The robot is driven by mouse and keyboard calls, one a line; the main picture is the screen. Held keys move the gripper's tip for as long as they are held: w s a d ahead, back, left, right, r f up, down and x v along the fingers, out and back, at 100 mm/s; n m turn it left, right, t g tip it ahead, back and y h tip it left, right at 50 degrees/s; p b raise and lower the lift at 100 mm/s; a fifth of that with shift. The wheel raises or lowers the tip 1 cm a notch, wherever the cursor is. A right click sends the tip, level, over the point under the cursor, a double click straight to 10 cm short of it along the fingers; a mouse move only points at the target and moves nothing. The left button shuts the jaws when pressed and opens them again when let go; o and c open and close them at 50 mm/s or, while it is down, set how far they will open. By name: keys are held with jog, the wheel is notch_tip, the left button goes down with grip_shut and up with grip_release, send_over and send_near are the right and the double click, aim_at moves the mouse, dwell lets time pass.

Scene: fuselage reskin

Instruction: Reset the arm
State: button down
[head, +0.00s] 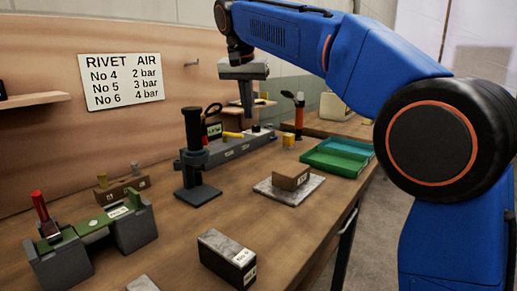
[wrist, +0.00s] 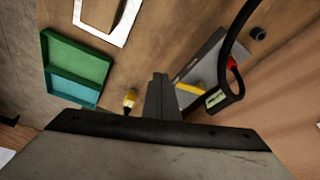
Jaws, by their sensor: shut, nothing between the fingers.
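My blue arm (head: 395,80) reaches in from the right and bends over the workbench (head: 150,245). My gripper (head: 246,105) hangs from its end, pointing down above the back part of the bench. Its fingers are together with nothing between them. In the wrist view the shut fingers (wrist: 160,95) stand beside a yellow-handled tool and a small yellow piece. The gripper appears to be clear of the bench top.
A black press (head: 195,155) stands left of my gripper. A grey rack (head: 235,145) lies behind it. A green tray (head: 338,155), a brown block (head: 290,177) on a pale plate and a labelled box (head: 227,258) are on the bench. A green fixture (head: 105,222) is front left.

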jog(key=s+d+f+n, duration=0.1)
jog(key=s+d+f, duration=0.4)
jog(key=s+d, duration=0.45)
jog(key=s+d+f+n, duration=0.1)
jog(key=s+d+f, duration=0.45)
jog(key=d, duration=0.65)
jog(key=s+d+f, duration=0.5)
jog(key=s+f, duration=0.6)
jog(key=s+d+f+n+t+y, duration=0.1)
jog(key=s+d+f, duration=0.4)
jog(key=s+f, duration=0.5)
jog(key=shift+s+d+f, duration=0.15)
jog(key=shift+s+f, duration=0.2)
jog(key=shift+f, duration=0.3)
